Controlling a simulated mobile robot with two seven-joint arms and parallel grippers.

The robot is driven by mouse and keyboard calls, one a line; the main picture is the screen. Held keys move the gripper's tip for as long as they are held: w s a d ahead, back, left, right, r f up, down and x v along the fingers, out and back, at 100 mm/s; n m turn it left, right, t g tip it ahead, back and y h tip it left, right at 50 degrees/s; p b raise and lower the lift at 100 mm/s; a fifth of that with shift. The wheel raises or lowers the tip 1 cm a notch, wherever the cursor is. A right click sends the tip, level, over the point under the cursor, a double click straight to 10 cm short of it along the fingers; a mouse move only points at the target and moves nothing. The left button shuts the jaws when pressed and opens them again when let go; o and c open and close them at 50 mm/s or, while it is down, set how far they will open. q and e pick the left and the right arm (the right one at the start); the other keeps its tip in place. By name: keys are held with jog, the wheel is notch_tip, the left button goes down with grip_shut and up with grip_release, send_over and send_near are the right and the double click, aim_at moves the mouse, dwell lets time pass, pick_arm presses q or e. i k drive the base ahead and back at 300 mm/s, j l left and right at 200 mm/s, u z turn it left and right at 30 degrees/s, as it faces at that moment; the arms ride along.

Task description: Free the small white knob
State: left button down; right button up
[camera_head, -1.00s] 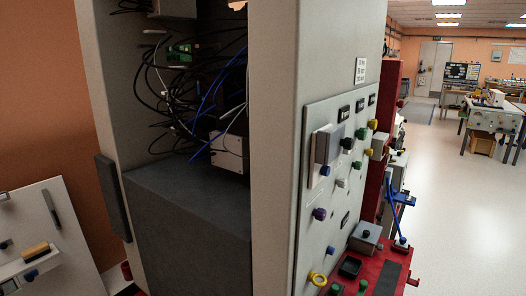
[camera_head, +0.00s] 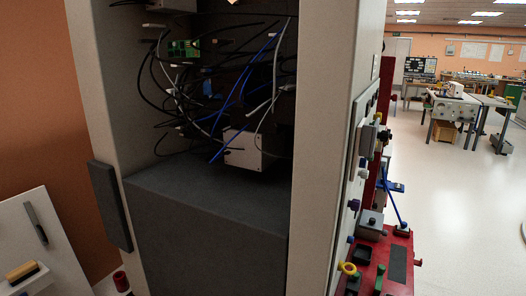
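The tall grey cabinet (camera_head: 324,150) stands in front of me with its inside open to view. Its control panel, on the right side face, shows almost edge-on, with several coloured knobs standing out from it. A small pale knob (camera_head: 363,173) sticks out about halfway up the panel; I cannot tell for sure that it is the white knob, or what holds it. Neither of my grippers is in view.
Loose black and blue cables hang above a white box (camera_head: 244,150) inside. A pale panel (camera_head: 58,230) stands at left. The floor (camera_head: 470,210) at right is clear.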

aim_at(364, 173)
jog(key=i+l+z, duration=0.1)
jog(key=l+z, duration=0.15)
jog(key=l, duration=0.15)
jog(key=i+l+z, duration=0.25)
jog(key=l+z, duration=0.1)
jog(key=l, duration=0.85)
